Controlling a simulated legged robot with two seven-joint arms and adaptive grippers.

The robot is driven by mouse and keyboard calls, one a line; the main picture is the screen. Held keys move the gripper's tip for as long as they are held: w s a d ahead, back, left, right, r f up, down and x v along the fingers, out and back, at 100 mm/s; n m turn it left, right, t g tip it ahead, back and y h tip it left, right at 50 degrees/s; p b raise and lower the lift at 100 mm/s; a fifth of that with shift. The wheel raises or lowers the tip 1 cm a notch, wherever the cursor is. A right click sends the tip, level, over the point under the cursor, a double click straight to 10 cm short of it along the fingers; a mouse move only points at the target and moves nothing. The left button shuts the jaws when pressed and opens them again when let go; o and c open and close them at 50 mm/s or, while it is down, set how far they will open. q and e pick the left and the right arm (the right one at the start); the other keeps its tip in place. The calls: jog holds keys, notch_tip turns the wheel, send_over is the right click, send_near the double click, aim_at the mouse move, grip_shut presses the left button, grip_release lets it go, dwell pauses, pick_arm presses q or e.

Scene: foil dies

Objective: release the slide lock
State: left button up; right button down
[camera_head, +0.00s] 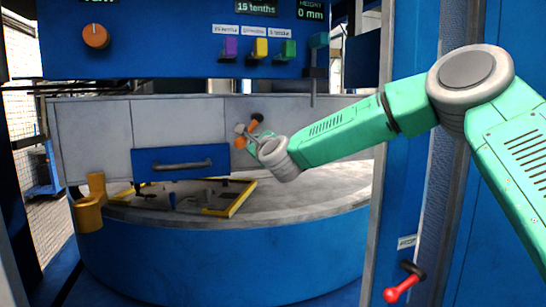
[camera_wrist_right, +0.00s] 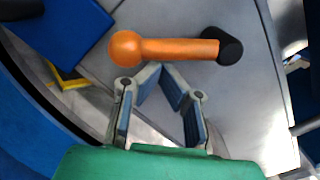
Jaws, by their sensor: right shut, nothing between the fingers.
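An orange lever with a round knob (camera_wrist_right: 170,49) and a black pivot sits on the grey panel in the right wrist view, just beyond my fingertips. It also shows in the head view as an orange bar (camera_head: 254,125), partly covered by my gripper. My right gripper (camera_wrist_right: 160,70) is shut and empty, its fingertips close under the lever's shaft; I cannot tell whether they touch it. In the head view my right gripper (camera_head: 247,135) is small, in front of the panel. My left gripper is not in view. No part is labelled as the slide lock.
A blue plate with a grey handle (camera_head: 180,162) is left of the lever. A yellow-edged frame (camera_head: 240,200) lies on the round table. Yellow blocks (camera_head: 88,210) stand at left. A red lever (camera_head: 402,285) is at lower right. Coloured switches (camera_head: 260,48) line the upper panel.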

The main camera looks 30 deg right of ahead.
jog(key=a+r+m+b, duration=0.1)
jog(key=m+b, duration=0.1)
jog(key=a+r+m+b, duration=0.1)
jog(key=a+m+b, duration=0.1)
jog(key=a+r+m+b, duration=0.1)
jog(key=m+b, duration=0.1)
jog(key=shift+w+a+m+b, duration=0.25)
jog(key=shift+w+m+b, duration=0.05)
jog(key=shift+w+b, duration=0.1)
dwell(0.3)
jog(key=shift+d, duration=0.1)
